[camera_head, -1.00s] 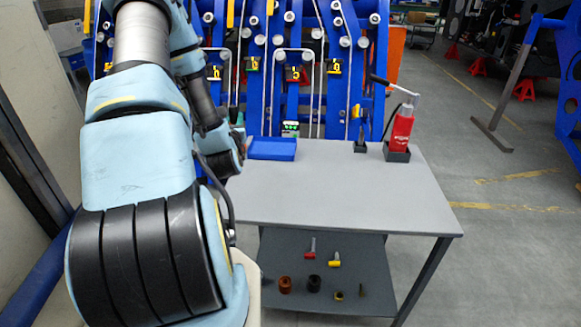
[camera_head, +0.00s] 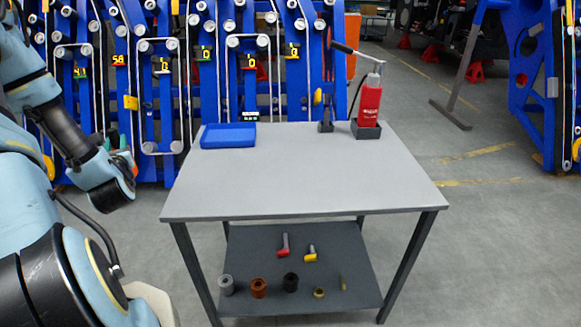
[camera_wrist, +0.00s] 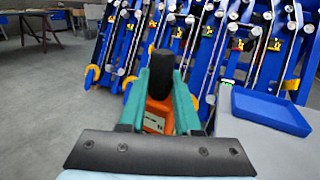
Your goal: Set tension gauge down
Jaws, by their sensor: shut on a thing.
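The tension gauge (camera_wrist: 158,112) has an orange body. A black rounded part stands up at its far end in the wrist view. My gripper (camera_wrist: 161,88) is shut on it, with one teal finger on each side. The gauge is in the air, left of the blue tray (camera_wrist: 270,108). In the head view, the blue tray (camera_head: 228,136) lies at the back left of the grey tabletop (camera_head: 300,180) and looks empty. My gripper is at the left there, mostly hidden behind my wrist, left of the table and apart from it.
A red hand pump (camera_head: 369,100) stands in a dark holder at the table's back right, with a dark upright tool (camera_head: 326,110) beside it. Several small parts lie on the lower shelf (camera_head: 340,265). Blue chassis frames with rollers (camera_head: 205,80) stand behind. The tabletop's middle is clear.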

